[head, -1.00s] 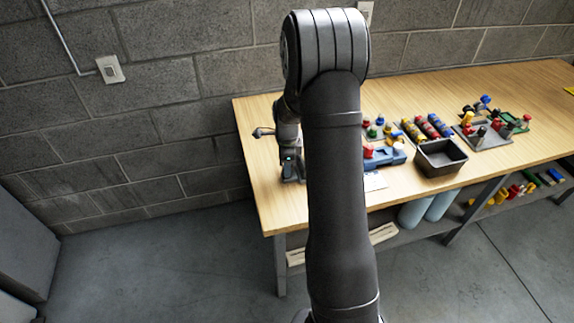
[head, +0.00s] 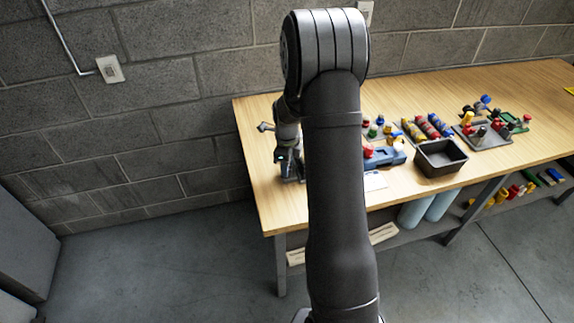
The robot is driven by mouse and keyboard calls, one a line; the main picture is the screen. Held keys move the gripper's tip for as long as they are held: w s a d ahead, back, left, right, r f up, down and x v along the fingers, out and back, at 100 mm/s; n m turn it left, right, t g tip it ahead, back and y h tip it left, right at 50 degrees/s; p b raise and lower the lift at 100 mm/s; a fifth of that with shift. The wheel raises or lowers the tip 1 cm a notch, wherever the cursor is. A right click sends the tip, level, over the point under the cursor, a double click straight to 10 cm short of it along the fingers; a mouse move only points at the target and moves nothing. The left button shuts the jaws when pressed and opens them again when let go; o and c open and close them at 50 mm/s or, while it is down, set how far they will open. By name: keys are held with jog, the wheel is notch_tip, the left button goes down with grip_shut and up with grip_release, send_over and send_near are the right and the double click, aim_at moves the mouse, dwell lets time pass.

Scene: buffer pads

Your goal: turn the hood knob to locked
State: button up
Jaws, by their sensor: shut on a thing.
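My gripper (head: 289,172) is low over the left end of the wooden bench, small and dark in this view. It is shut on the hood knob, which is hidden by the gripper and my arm. Dark grey parts show around the fingertips, but I cannot tell what belongs to the hood and what to the gripper. The knob's angle and any lock mark cannot be seen.
My forearm covers the middle of the view. On the bench (head: 268,206), right of it, are a blue device (head: 386,158), a black open bin (head: 440,160) and several coloured parts. A block wall stands behind.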

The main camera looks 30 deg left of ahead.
jog(key=o, duration=1)
jog(key=shift+c, duration=0.2)
jog(key=shift+r, duration=0.15)
notch_tip(320, 180, up, 17)
jog(key=shift+r, duration=0.1)
